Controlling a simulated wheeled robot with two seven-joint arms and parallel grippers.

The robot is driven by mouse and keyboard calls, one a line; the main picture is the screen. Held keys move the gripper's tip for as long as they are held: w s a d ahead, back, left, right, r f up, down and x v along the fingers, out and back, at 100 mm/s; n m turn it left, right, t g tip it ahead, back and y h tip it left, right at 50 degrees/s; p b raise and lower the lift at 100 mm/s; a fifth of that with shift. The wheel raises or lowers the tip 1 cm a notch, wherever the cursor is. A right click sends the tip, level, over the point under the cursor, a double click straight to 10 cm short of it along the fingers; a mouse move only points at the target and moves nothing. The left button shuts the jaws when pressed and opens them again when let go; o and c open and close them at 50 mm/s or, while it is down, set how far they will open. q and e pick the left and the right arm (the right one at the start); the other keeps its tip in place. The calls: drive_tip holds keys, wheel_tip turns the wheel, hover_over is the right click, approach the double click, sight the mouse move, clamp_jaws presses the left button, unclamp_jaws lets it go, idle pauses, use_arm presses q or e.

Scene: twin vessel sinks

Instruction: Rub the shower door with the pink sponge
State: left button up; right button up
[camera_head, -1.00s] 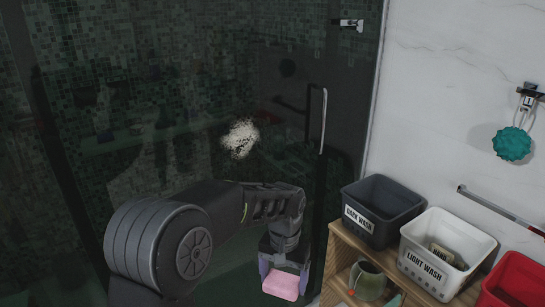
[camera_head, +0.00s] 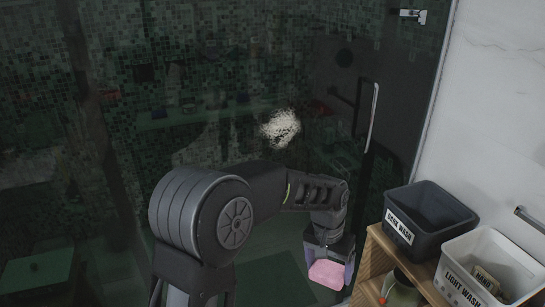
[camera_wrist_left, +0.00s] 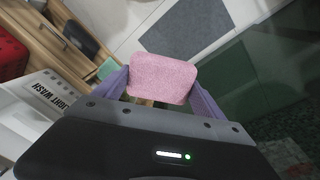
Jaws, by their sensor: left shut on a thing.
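The pink sponge (camera_head: 329,273) is held between the fingers of my left gripper (camera_head: 328,262), low in front of the glass in the head view. The sponge also shows in the left wrist view (camera_wrist_left: 163,78), gripped between two purple fingers. The shower door (camera_head: 225,110) is dark glass with tiled wall seen through it and a vertical handle (camera_head: 372,118). A whitish speckled smudge (camera_head: 281,128) shows on the glass, above and left of the gripper. The sponge appears apart from the smudge. My right gripper is not in view.
A wooden shelf (camera_head: 376,257) stands at the right, close to my left gripper. It bears a dark bin (camera_head: 428,222) labelled DARK WASH and a white bin (camera_head: 490,262) labelled LIGHT WASH. A mug (camera_head: 402,290) sits below. A metal hinge (camera_head: 413,15) is at the upper right.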

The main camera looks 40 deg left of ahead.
use_arm(q)
drive_tip(key=shift+s+a+f+n+t+h, duration=0.2)
drive_tip(key=shift+a+t+h, duration=0.1)
drive_tip(key=shift+a, duration=0.2)
drive_tip(key=shift+s+a+f+n+t+h, duration=0.1)
drive_tip(key=shift+s+a+f+t+h, duration=0.15)
drive_tip(key=shift+a, duration=0.2)
drive_tip(key=shift+d+f+t, duration=0.1)
drive_tip(key=shift+f+t, duration=0.05)
drive_tip(key=shift+t, duration=0.3)
drive_tip(key=w+a+r+n+t+y, duration=0.15)
drive_tip(key=w+r+n+t, duration=0.3)
drive_tip(key=w, duration=0.45)
drive_tip(key=w+a+r+n+t+y, duration=0.15)
drive_tip(key=w+r+n+t, duration=0.3)
drive_tip(key=w, duration=0.45)
drive_tip(key=s+a+r+n+y, duration=0.4)
drive_tip(key=a+r+n+y, duration=0.1)
drive_tip(key=a, duration=0.4)
drive_tip(key=s+a+r+n+g+y, duration=0.1)
drive_tip(key=s+a+r+n+y, duration=0.3)
drive_tip(key=a+r+y, duration=0.3)
drive_tip(key=shift+s+a+r+n+g+y, duration=0.3)
drive_tip(key=shift+a+n+y, duration=0.2)
drive_tip(key=shift+a+y, duration=0.6)
drive_tip(key=shift+s+a, duration=0.1)
